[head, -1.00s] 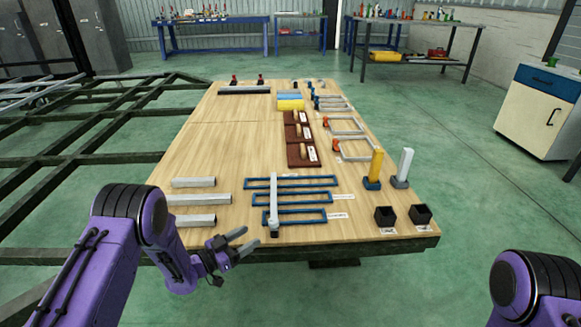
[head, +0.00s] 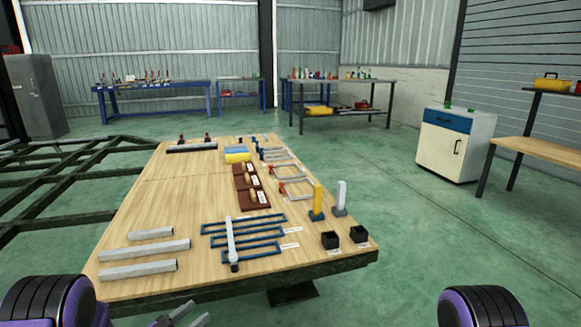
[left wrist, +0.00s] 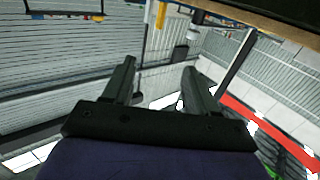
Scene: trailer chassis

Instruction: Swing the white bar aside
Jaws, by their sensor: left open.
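The white bar (head: 231,243) lies across several blue rectangular frames (head: 245,238) on the wooden table, running from its far end to a dark pivot-like end near the table's front edge. My left gripper (head: 188,315) shows only in part at the bottom of the head view, in front of the table edge and apart from the bar. In the left wrist view my left gripper (left wrist: 157,88) is open, with nothing between its fingers. That view faces the walls, and the bar is not in it. My right gripper is not in view; only my right arm shows at the bottom right.
Grey bars (head: 145,252) lie left of the frames. Yellow (head: 317,202) and white (head: 340,198) upright posts and black open boxes (head: 330,240) stand to the right. Brown blocks with handles (head: 250,187) lie behind. The table's (head: 165,205) left middle is clear.

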